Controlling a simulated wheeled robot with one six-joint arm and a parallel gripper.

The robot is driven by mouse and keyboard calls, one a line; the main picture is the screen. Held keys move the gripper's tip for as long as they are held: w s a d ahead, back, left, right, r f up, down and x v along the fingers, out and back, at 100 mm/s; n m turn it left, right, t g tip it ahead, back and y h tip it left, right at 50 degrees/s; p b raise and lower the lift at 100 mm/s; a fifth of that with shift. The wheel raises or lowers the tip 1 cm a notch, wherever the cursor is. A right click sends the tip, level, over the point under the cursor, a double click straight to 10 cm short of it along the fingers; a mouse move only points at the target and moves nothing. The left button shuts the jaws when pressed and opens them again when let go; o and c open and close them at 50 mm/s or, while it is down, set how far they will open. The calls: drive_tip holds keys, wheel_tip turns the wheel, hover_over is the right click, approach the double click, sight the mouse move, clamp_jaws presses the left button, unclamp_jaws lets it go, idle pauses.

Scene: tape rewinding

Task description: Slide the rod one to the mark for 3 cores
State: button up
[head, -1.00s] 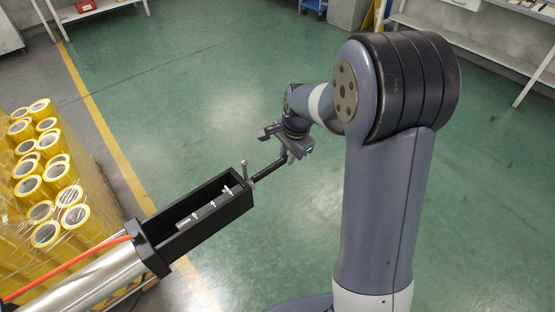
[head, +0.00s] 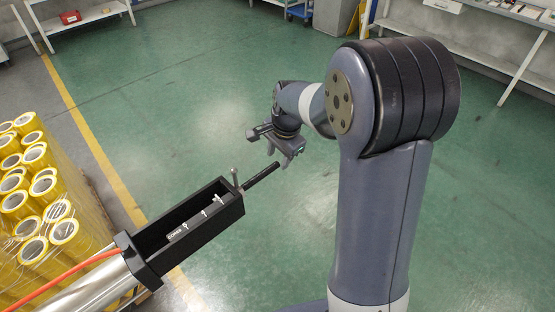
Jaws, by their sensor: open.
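The rod (head: 261,176) is a thin black bar that sticks out of the far right end of a black open-topped box (head: 228,217).
A silver cylinder (head: 88,287) with an orange hose (head: 62,289) joins the box's near end. A pallet of yellow tape rolls (head: 38,195) stands at the left. Shelves (head: 478,48) line the back. The green floor around the gripper is clear.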

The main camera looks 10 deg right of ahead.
sight(272, 166)
wheel_tip(272, 166, up, 8)
drive_tip(key=s+d, duration=0.1)
drive_tip(key=shift+s+r, duration=0.15)
drive_tip(key=shift+s, duration=0.05)
drive_tip(key=f, duration=0.3)
drive_tip(key=w+f, duration=0.1)
drive_tip(key=f, duration=0.3)
drive_tip(key=a+f, duration=0.1)
drive_tip(key=f, duration=0.2)
drive_tip(key=shift+w+a+f, duration=0.1)
drive_tip(key=shift+w+f, duration=0.15)
drive_tip(key=shift+w, duration=0.1)
drive_tip(key=shift+a+f, duration=0.1)
drive_tip(key=shift+a, duration=0.2)
drive_tip(key=shift+s+a, duration=0.45)
drive_tip(key=shift+a, duration=0.05)
drive_tip(key=shift+d, duration=0.1)
